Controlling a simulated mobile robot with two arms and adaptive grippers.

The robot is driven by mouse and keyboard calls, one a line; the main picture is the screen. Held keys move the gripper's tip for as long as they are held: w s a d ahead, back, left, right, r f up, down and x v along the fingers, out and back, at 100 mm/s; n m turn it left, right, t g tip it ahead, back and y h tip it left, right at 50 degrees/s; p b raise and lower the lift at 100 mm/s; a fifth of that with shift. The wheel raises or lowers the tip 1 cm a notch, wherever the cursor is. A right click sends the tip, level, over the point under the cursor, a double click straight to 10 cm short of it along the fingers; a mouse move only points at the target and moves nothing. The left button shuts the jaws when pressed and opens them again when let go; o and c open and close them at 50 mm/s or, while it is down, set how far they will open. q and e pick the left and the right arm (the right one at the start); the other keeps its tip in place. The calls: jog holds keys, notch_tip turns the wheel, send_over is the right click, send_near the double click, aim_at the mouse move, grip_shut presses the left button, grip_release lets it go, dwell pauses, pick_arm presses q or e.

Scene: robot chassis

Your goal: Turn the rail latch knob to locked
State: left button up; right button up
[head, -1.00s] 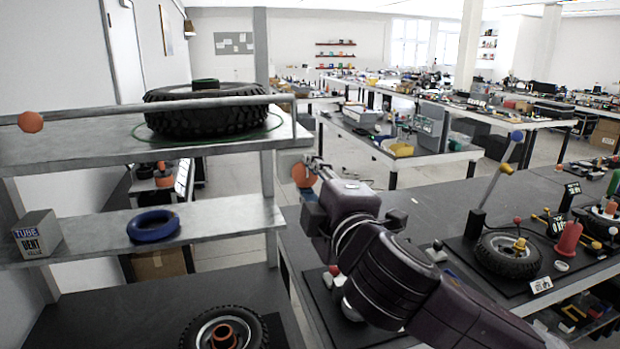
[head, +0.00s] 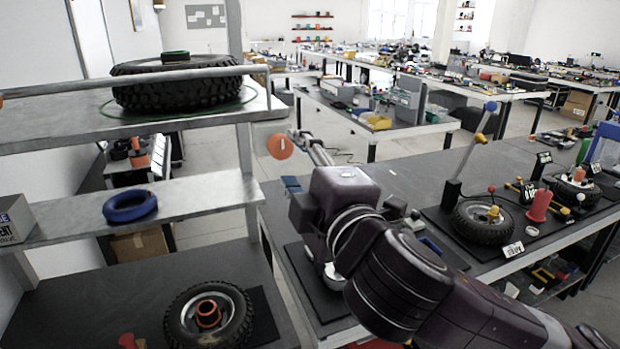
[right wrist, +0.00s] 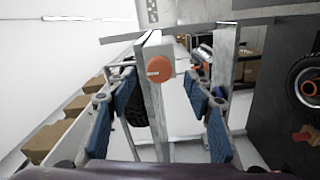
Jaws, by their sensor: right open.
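The rail latch knob (head: 280,146) is a round orange disc with a white mark, at the right end of the rail (head: 180,76) above the top shelf. In the head view its mark stands about upright. My right gripper (head: 296,190) is below the knob in that view, apart from it. In the right wrist view the open blue-padded fingers of my right gripper (right wrist: 161,98) lie left and right of the knob (right wrist: 160,69), which is farther off, with nothing between them. My left gripper is out of view.
A big tyre (head: 178,84) lies on the top shelf behind the rail. A blue ring (head: 130,206) and a cut-off box (head: 14,222) are on the middle shelf. A wheel (head: 207,318) lies below. A dark workbench (head: 420,185) with parts extends to the right.

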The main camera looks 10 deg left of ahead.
jog(key=v, duration=0.6)
jog(key=shift+s+d, duration=0.25)
jog(key=shift+s, duration=0.05)
